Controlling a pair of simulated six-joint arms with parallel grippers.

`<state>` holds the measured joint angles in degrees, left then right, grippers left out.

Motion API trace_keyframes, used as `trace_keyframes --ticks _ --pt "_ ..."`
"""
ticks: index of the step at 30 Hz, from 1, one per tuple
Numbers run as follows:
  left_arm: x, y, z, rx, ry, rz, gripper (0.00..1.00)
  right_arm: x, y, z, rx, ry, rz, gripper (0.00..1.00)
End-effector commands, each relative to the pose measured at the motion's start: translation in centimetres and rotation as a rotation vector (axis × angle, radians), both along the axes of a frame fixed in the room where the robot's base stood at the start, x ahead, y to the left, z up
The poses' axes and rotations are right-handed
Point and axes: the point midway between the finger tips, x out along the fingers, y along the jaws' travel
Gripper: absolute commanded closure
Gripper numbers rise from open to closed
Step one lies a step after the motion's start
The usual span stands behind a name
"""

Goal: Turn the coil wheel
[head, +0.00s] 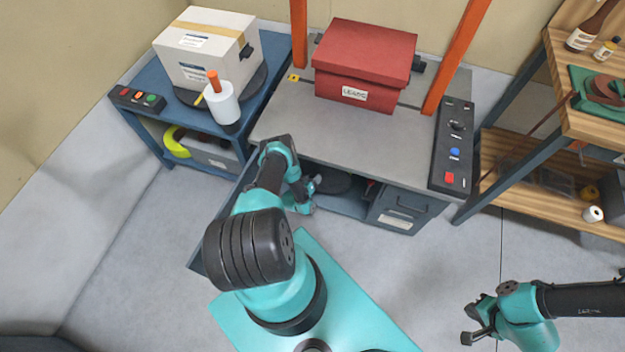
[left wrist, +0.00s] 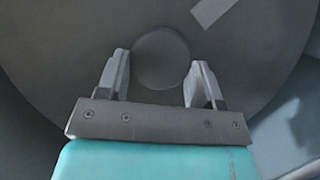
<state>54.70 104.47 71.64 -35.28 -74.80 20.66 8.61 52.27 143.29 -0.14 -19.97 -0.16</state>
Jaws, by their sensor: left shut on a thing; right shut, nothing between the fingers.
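The coil wheel is a large dark grey disc that fills most of the left wrist view (left wrist: 60,50). It has a round hub (left wrist: 162,57) at its middle and a pale mark (left wrist: 213,11) near the top. In the head view a dark disc (head: 336,183) shows in the opening under the workbench, partly hidden. My left gripper (head: 311,189) reaches in there. In the left wrist view its two fingers (left wrist: 159,80) stand on either side of the hub, shut on it. My right gripper (head: 470,322) is shut and empty, over the floor at the lower right.
The grey workbench (head: 290,125) carries a red box (head: 365,60) between orange posts (head: 457,57) and a control panel (head: 452,150). A blue side table (head: 150,75) at left holds a white carton (head: 205,50). Wooden shelves (head: 550,200) stand at right. Floor between is clear.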

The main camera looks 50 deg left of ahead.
Motion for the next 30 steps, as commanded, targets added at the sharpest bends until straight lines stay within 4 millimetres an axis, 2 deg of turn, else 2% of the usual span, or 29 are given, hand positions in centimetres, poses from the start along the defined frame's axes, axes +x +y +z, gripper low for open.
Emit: trace_keyframes --ticks 2,14,30 --pt "0.00 0.00 0.01 0.000 0.000 0.000 0.82 0.00 0.00 0.00 0.000 0.000 0.000 1.00" --pt "-0.02 0.08 -0.04 -0.051 -0.029 0.000 0.82 0.00 0.00 0.00 0.000 0.000 0.000 1.00" --pt "-0.19 0.37 -0.38 -0.368 -0.202 0.000 0.82 0.00 0.00 0.00 0.000 0.000 0.000 1.00"
